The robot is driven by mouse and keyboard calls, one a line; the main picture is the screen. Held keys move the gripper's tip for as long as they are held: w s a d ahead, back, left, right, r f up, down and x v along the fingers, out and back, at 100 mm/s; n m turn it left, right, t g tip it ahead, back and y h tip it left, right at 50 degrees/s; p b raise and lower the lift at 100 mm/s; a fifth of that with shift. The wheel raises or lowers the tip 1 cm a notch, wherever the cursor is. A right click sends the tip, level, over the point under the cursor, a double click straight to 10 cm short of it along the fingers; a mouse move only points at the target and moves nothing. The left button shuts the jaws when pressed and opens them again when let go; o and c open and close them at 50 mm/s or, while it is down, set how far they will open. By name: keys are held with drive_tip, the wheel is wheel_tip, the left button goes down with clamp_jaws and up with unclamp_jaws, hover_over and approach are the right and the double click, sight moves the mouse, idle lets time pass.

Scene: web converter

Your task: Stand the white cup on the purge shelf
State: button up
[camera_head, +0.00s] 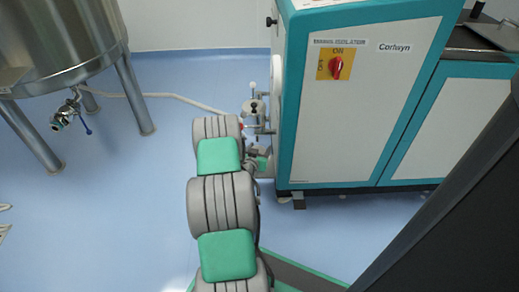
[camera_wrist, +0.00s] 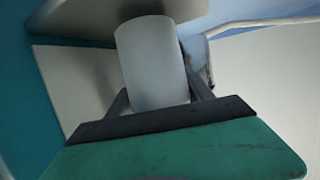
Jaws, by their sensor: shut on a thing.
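The white cup (camera_wrist: 152,62) stands between the fingers of my gripper (camera_wrist: 160,88) in the wrist view. The gripper is shut on it, with one dark finger at each side. The cup looks slightly tilted in that view. A pale flat plate (camera_wrist: 75,82) beside a teal wall lies behind the cup, and another pale plate (camera_wrist: 70,16) crosses the top. I cannot tell which of them is the purge shelf, or whether the cup touches either. In the head view my arm hides most of the gripper, and I cannot make out the cup.
The teal and white machine cabinet (camera_head: 365,100), with a red switch (camera_head: 337,68), stands right of my arm. Metal fittings (camera_head: 256,108) stick out from its left side. A steel tank (camera_head: 55,40) on legs stands at the left, with a pale hose (camera_head: 180,98) behind. Blue floor between is open.

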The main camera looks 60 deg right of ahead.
drive_tip(key=shift+f, duration=0.5)
drive_tip(key=o, duration=1.4)
drive_tip(key=shift+a+r, duration=0.1)
